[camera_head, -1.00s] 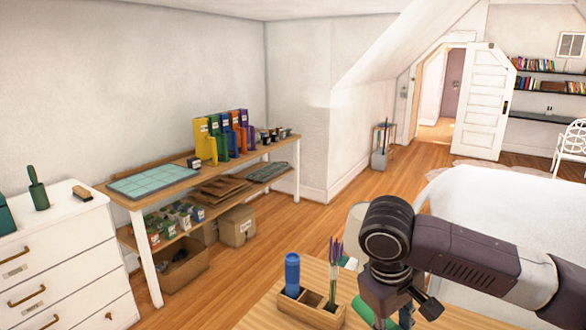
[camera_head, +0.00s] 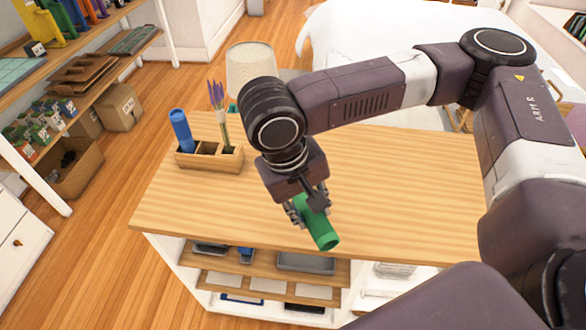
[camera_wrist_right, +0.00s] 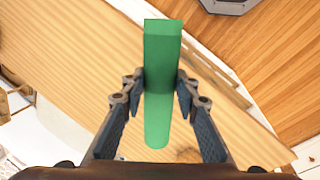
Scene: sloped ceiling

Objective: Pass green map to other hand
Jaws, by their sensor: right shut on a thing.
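The green map (camera_head: 319,231) is a rolled green tube in the head view, tilted and held above the front edge of the wooden table. My right gripper (camera_head: 308,203) is shut on it, with a finger on either side. In the right wrist view the green map (camera_wrist_right: 161,60) stands lengthwise between the fingers of my right gripper (camera_wrist_right: 160,88), its ends sticking out both ways. My left gripper is not in the head view.
The wooden table (camera_head: 400,180) has a mostly bare top. A wooden organizer (camera_head: 210,160) on it holds a blue tube (camera_head: 181,130) and lavender stems (camera_head: 219,105). Shelves with trays (camera_head: 305,263) are below. A lamp (camera_head: 250,62) stands behind.

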